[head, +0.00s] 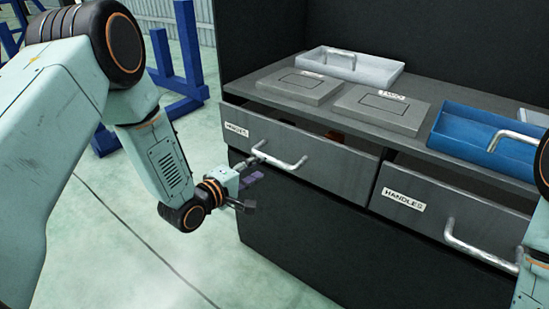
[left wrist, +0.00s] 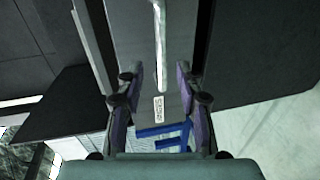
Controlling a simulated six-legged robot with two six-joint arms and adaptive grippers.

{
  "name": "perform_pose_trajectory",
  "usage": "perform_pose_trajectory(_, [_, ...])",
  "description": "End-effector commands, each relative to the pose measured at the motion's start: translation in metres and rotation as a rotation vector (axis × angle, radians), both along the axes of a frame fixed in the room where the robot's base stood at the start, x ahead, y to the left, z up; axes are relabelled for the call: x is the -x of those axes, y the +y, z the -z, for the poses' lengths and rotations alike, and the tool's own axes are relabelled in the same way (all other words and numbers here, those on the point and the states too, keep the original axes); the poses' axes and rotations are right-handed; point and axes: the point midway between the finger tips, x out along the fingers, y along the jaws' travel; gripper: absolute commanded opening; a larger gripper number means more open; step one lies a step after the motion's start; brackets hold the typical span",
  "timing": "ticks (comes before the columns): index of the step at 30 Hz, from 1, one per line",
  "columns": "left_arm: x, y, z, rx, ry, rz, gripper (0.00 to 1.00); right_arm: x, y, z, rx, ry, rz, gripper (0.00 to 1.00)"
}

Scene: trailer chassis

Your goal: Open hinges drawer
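The hinges drawer (head: 330,170) is a dark grey front with a white HINGES label (head: 236,129) and a light metal bar handle (head: 282,157). Its top edge stands a little away from the cabinet, and a dark gap shows behind it. My left gripper (head: 254,192) is just below and left of the handle, in front of the drawer. In the left wrist view its two fingers (left wrist: 160,72) are apart, with the handle (left wrist: 160,40) in line between and beyond the tips; contact is not visible. My right gripper is out of view; part of my right arm shows at the right edge.
The handles drawer (head: 440,205) is beside it on the right, also with a gap above. The countertop (head: 330,125) holds a blue tray (head: 465,125), a pale tray (head: 385,72) and grey flat boxes. Blue stands (head: 185,85) are behind at left.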

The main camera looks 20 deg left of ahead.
Motion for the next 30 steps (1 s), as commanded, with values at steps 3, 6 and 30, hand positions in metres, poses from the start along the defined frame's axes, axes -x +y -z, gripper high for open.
perform_pose_trajectory(3, [-0.003, -0.002, 0.001, 0.020, 0.006, -0.003, 0.36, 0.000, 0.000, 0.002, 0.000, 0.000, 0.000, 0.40])
perform_pose_trajectory(6, [-0.014, -0.007, 0.005, 0.017, 0.005, -0.002, 0.36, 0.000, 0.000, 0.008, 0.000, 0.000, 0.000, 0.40])
perform_pose_trajectory(30, [-0.075, -0.026, 0.016, 0.018, 0.008, -0.001, 0.36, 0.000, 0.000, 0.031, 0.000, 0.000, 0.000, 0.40])
